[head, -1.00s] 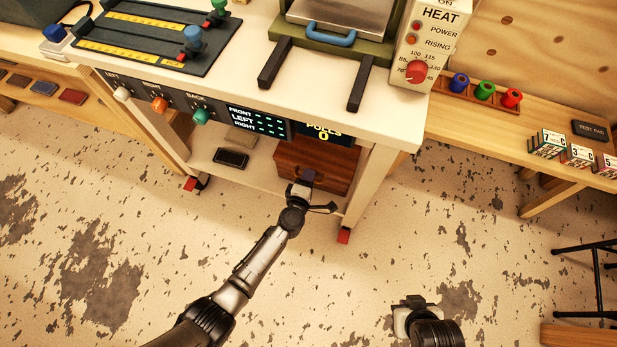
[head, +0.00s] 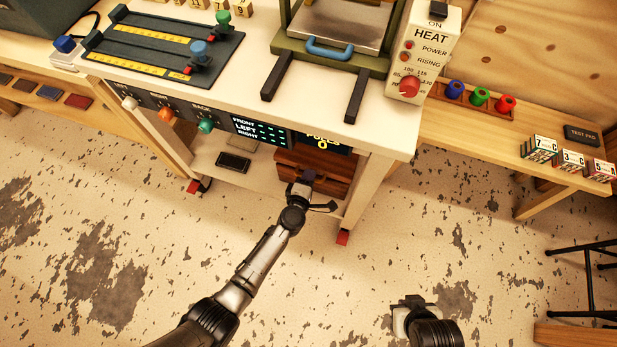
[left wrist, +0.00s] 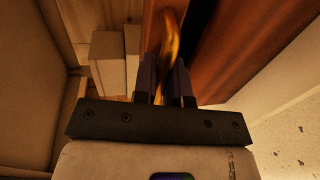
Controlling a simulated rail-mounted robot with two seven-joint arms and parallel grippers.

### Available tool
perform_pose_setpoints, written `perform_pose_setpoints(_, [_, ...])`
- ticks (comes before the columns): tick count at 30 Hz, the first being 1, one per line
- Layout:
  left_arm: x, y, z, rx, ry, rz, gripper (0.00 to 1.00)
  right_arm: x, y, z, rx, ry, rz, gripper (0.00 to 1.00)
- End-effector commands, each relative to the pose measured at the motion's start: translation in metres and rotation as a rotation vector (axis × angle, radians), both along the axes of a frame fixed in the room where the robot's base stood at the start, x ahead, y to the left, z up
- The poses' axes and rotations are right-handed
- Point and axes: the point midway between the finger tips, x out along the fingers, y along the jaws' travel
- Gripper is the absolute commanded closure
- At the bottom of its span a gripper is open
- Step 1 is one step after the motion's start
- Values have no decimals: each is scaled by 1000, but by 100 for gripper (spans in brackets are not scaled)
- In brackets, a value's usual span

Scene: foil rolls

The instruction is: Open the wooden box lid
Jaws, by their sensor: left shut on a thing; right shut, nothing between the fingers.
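The reddish-brown wooden box (head: 338,163) stands on the lower shelf of the white bench, partly hidden under the bench top. My left gripper (head: 304,186) is at its front. In the left wrist view my left fingers (left wrist: 167,82) are shut around a curved brass-coloured handle (left wrist: 172,42). A dark band runs between two brown wooden faces of the box (left wrist: 250,48) there, so the lid looks slightly raised; how far I cannot tell. My right gripper (head: 404,308) is low over the floor at the bottom right, shut and empty, apart from the box.
A dark flat device (head: 233,162) lies on the shelf left of the box. The bench's display panel (head: 262,130) and white right leg (head: 365,195) border the opening. Pale blocks (left wrist: 107,60) are beside the handle. Floor in front is clear.

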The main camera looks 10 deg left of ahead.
Motion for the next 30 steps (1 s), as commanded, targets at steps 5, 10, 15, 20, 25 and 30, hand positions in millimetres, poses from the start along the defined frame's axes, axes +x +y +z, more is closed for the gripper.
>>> perform_pose_setpoints(5, [10, -3, 44, -4, -3, 1, 100, 0, -2, 41, -7, -1, 4, 100])
perform_pose_setpoints(10, [21, -4, 67, -4, -3, 2, 100, 0, -3, 61, -9, -1, 5, 100])
perform_pose_setpoints(15, [32, -7, 85, -6, -4, 1, 100, 0, -3, 75, -8, -1, 6, 100])
perform_pose_setpoints(20, [41, -7, 96, -6, -4, 3, 100, 0, -2, 83, -7, -1, 4, 100])
perform_pose_setpoints(25, [46, -8, 102, -7, -4, 3, 100, 0, -1, 87, -2, -1, 1, 100])
perform_pose_setpoints(30, [48, -9, 103, -8, -4, 4, 100, 0, 0, 88, 1, -1, -1, 100])
